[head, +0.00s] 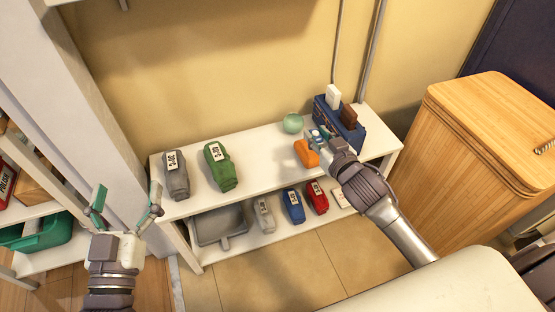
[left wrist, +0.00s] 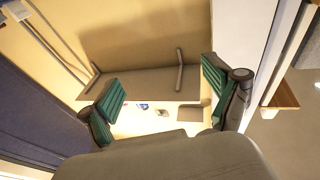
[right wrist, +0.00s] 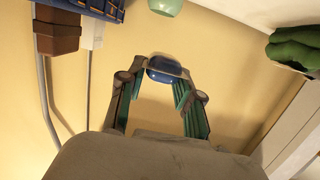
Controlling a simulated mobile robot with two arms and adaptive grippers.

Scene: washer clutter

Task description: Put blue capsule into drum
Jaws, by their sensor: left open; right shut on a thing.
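The blue capsule (right wrist: 165,68) is held between the fingertips of my right gripper (right wrist: 160,80), seen in the right wrist view. In the head view this gripper (head: 318,134) is above the right part of the white shelf's top, close to an orange bundle and a blue box. The capsule is mostly hidden there by the fingers. My left gripper (head: 126,203) is open and empty, left of the shelf's front corner. It also shows open in the left wrist view (left wrist: 160,88). I cannot make out a drum in any view.
The shelf top (head: 260,165) holds grey (head: 175,175) and green (head: 220,166) bundles, an orange bundle (head: 306,153), a pale green bowl (head: 293,123) and a blue box (head: 338,125). Several more bundles and a grey tray (head: 218,226) are below. A wooden hamper (head: 465,165) stands right.

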